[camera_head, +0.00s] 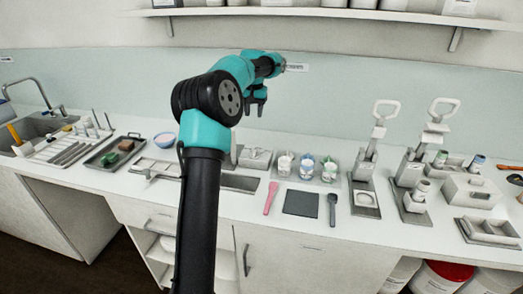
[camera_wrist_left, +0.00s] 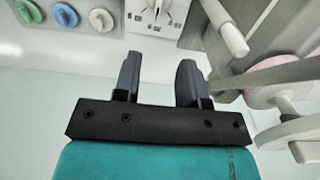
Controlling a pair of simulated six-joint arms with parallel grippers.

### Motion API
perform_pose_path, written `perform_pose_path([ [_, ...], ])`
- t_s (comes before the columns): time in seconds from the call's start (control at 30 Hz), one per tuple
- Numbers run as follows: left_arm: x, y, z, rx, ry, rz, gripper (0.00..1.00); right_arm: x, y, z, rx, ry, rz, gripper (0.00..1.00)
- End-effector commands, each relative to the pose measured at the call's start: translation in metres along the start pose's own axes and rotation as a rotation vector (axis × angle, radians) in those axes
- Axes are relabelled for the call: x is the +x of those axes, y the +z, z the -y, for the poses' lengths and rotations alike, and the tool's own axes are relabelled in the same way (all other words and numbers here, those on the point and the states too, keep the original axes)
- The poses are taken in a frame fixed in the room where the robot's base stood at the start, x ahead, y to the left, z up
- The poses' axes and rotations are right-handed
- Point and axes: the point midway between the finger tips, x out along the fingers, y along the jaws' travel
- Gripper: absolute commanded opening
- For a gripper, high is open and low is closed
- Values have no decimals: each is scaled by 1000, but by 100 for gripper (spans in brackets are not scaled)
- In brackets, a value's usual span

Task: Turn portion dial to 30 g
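My left gripper (camera_head: 257,101) is raised above the back of the counter, in front of the wall. In the left wrist view the gripper (camera_wrist_left: 158,75) has its two dark fingers apart, with nothing between them. My right gripper is not in view.
A tray of white, blue and green lidded cups (camera_head: 307,165) stands right of the box. A pale rod (camera_wrist_left: 225,28) and pinkish round part (camera_wrist_left: 270,77) are close right of the fingers.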

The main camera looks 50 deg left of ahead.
Motion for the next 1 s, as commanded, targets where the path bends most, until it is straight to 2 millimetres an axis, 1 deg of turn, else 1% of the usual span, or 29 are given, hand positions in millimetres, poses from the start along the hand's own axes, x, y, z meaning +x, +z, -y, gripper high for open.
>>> perform_pose_path([
  [0.17,3,0,-1,1,1,1,38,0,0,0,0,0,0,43],
  [0.27,9,0,-1,0,1,0,38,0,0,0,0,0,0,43],
  [0.37,21,0,-1,0,1,2,38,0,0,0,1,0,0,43],
  [1.0,128,0,-1,1,1,2,38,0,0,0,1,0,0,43],
])
